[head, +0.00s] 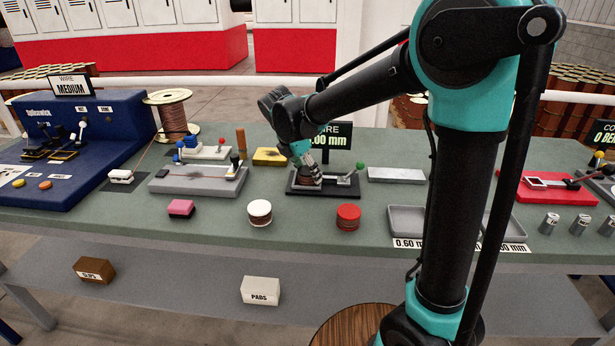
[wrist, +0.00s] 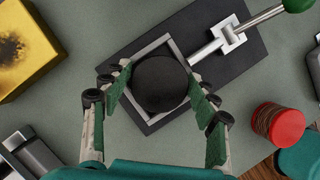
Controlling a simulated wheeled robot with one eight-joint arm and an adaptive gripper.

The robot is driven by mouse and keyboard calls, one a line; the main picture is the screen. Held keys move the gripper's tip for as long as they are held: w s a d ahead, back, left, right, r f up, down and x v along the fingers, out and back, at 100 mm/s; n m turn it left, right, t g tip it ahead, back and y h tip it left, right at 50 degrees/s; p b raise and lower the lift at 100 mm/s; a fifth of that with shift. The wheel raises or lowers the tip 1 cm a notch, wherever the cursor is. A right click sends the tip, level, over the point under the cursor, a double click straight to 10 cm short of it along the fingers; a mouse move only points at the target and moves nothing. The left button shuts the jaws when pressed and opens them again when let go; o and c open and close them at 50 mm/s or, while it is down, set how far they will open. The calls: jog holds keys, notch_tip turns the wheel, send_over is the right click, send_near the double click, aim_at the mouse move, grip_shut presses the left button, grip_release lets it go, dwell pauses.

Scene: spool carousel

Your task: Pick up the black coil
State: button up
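The black coil (wrist: 160,84) sits in the square metal frame of a dark fixture (wrist: 208,30), its round black top facing up. In the head view the coil (head: 306,181) shows brownish wire on its side, partly hidden by my fingers. In the head view my gripper (head: 308,168) points down at the fixture.
A red-topped coil (head: 348,217) and a white-topped coil (head: 260,212) stand in front. The fixture's green-knobbed lever (head: 350,177) lies to the right. A yellow block (head: 269,156) is behind left. Grey trays (head: 407,222) stand right; a sign (head: 333,138) stands behind.

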jog(key=c, duration=1.1)
jog(key=shift+r, duration=0.15)
